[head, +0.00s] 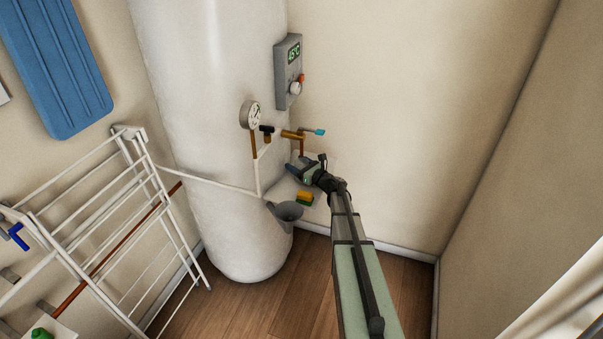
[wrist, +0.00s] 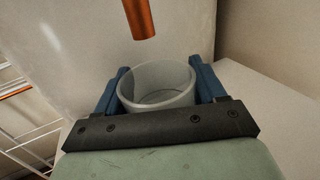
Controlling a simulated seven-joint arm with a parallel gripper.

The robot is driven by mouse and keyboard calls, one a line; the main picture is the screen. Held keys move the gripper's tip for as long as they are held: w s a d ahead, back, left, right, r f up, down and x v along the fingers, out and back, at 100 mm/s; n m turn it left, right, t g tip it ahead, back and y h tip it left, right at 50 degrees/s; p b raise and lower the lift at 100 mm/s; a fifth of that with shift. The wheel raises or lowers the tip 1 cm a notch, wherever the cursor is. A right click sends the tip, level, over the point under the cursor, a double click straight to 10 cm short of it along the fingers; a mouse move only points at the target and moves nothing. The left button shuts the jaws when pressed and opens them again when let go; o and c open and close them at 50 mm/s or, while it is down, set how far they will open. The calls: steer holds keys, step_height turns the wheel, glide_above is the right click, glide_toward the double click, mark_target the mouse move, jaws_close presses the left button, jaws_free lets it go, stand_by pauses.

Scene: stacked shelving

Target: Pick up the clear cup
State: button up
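The clear cup (wrist: 157,84) is a round, greyish see-through vessel with an open top, upright in the wrist view. My gripper (wrist: 160,78) has its two blue fingers on either side of the cup, spread about as wide as it. The cup fills the gap, but I cannot tell whether the fingers press on it. Its lower part is hidden behind the dark gripper bar. In the head view my gripper (head: 306,170) reaches to a small pale shelf beside the boiler, and I cannot make out the cup there.
The white boiler (head: 220,150) stands just left of my gripper. Copper pipe fittings with valves (head: 292,135) are above it. A wall (head: 400,120) is behind. A drying rack (head: 100,210) stands at the left.

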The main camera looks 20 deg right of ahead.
steer(key=c, duration=0.6)
